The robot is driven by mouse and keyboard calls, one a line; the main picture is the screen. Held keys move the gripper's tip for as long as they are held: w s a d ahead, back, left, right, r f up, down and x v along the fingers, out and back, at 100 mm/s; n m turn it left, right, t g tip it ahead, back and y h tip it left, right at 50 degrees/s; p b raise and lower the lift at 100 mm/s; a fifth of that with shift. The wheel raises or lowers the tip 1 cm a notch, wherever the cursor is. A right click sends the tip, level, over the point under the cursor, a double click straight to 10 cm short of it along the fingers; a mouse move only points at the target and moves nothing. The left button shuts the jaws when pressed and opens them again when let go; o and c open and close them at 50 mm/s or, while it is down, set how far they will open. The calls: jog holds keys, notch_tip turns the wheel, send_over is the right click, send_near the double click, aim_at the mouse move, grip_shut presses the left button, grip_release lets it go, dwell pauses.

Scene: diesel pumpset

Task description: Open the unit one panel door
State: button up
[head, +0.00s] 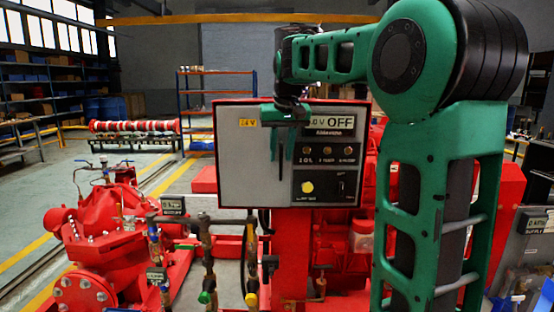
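The unit one panel (235,165) is a light grey box with a red border, mounted on a red post in the middle of the head view. Its front appears flat and closed. A dark control section on its right side carries knobs, labels and a yellow button. My gripper (281,150) points down in front of the panel's middle, with its green fingers on either side of a thin dark vertical strip that may be the door handle. I cannot tell whether the fingers touch it or how far apart they are.
A red pump (110,235) with gauges and valves stands at the left. Pipes with valves (205,250) rise below the panel. Red machinery (345,235) lies behind and to the right. A grey box (525,245) stands at the far right. Open floor lies at the left back.

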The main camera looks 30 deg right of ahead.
jog(key=shift+x, duration=0.85)
grip_shut()
jog(key=shift+s+a, duration=0.1)
